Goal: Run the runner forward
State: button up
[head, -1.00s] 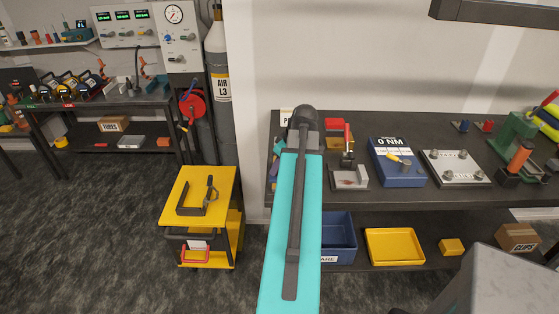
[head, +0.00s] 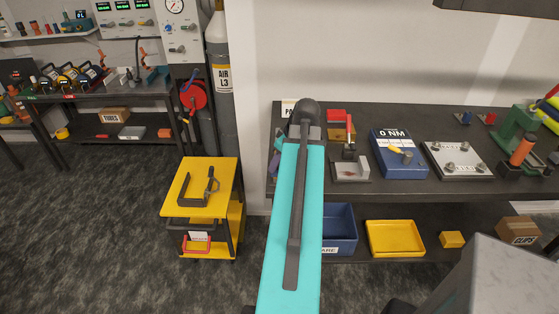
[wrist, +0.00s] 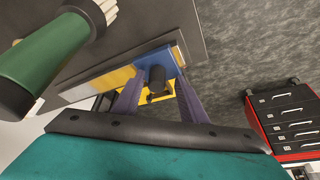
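In the wrist view, a strip (wrist: 106,83) with blue, yellow and pale bands runs along the dark bench edge. A dark, rounded knob (wrist: 156,75) stands out from its blue part; it may be the runner, but I cannot be sure. My gripper (wrist: 158,97) is open, its two purple fingers apart on either side of the knob in the picture. I cannot tell whether they touch it. In the head view my teal arm hides most of this spot at the bench's left end.
The bench (head: 400,112) holds a blue torque tester (head: 398,165), a grey bolt plate (head: 458,174) and a green tool (head: 520,125). A yellow cart (head: 195,215) stands left. A green cylinder (wrist: 40,60) is close in the wrist view. Carpet is clear at lower left.

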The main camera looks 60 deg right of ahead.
jog(key=shift+s+r, duration=0.1)
jog(key=shift+r, duration=0.05)
jog(key=shift+s+d+r, duration=0.1)
jog(key=shift+s+r, duration=0.05)
jog(key=shift+r, duration=0.15)
jog(key=b+v, duration=0.3)
jog(key=v, duration=0.9)
jog(key=shift+r+b, duration=0.35)
jog(key=shift+r, duration=0.05)
dwell(0.5)
